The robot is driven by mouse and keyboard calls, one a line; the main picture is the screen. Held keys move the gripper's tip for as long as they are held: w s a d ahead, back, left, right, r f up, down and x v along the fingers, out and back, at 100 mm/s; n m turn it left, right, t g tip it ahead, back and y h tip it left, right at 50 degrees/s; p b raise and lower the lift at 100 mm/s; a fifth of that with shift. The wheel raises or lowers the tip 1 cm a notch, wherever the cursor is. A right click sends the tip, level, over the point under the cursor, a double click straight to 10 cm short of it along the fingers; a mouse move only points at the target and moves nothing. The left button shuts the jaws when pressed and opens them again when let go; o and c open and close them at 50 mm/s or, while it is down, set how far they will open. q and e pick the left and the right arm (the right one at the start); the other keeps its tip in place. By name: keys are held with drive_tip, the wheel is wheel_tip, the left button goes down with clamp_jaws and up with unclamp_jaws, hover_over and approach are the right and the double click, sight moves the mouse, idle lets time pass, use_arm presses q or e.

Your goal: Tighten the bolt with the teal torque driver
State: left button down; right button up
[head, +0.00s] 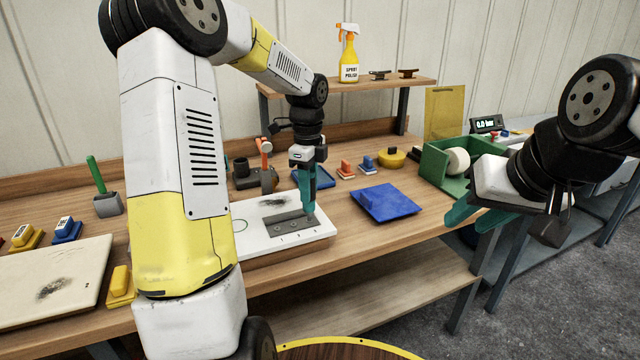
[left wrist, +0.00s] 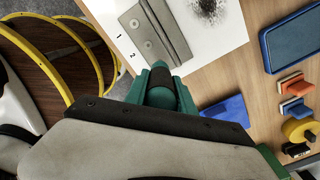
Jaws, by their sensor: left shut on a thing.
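My left gripper (head: 307,200) points down over the right end of a grey metal plate (head: 285,224) on a white board. Its teal fingers are shut on a dark, round-handled tool, which I take to be the torque driver (left wrist: 161,97). The driver's tip is hidden, so I cannot tell whether it touches a bolt. In the left wrist view the plate (left wrist: 150,32) shows round bolt heads (left wrist: 135,23) beside the printed marks 1 and 2. My right gripper (head: 478,212) hangs empty off the table's front right, its teal fingers apart.
Behind stand an orange-topped tool (head: 265,150) and a blue tray (head: 318,179). A cream panel (head: 70,275) lies at left. A shelf carries a yellow spray bottle (head: 348,65).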

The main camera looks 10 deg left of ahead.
use_arm(q)
drive_tip(key=shift+r, duration=3.05)
